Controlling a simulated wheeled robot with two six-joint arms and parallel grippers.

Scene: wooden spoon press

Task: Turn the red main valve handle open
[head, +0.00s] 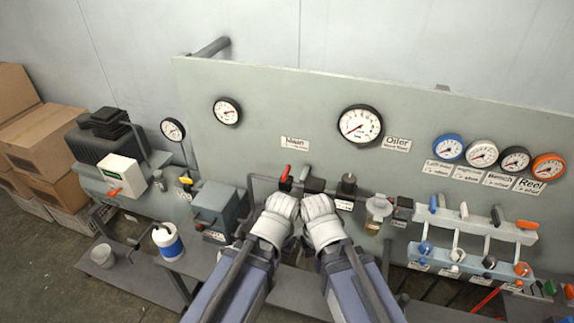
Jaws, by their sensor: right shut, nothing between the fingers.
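A red valve handle (286,174) stands up from the pipework at the lower middle of the panel, below a white label (295,143) that seems to read "Main". My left gripper (282,204) is just below the red handle in the picture; whether it touches the handle I cannot tell, and its fingers are not clear enough to show open or shut. My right gripper (318,206) is beside it on the right, shut and empty. The lower part of the valve is hidden behind my grippers.
Dark fittings (315,185) and a black knob (348,180) sit right of the handle. A clear filter bowl (377,212) and a manifold with coloured levers (470,222) lie further right. A grey box (218,208) and a white-blue bottle (167,242) are left.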

